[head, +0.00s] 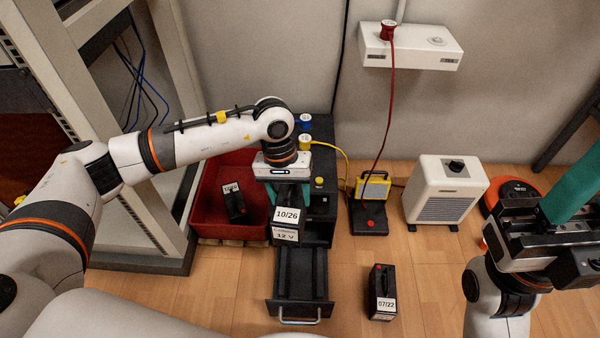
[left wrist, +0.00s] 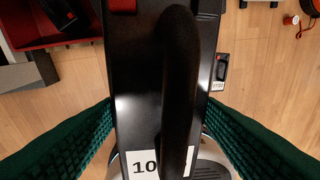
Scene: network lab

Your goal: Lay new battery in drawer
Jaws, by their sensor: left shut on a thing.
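The new battery (head: 287,214), a black block labelled 10/26 and 12 V, is held by my left gripper (head: 284,192). In the left wrist view the battery (left wrist: 135,95) stands between the two green fingers, its black handle running toward the camera. The open, black drawer (head: 318,272) juts from the front of the black cabinet (head: 322,170), and its visible floor is bare. The battery hangs over the back of the drawer and hides part of it. My right gripper (head: 560,225) is at the right edge; its jaw gap is unclear.
A battery labelled 07/22 (head: 382,285) stands on the floor right of the drawer. A red crate (head: 213,222) with another battery (head: 233,203) is left of the cabinet. A small yellow-black device (head: 372,190) and a white heater (head: 446,190) stand behind.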

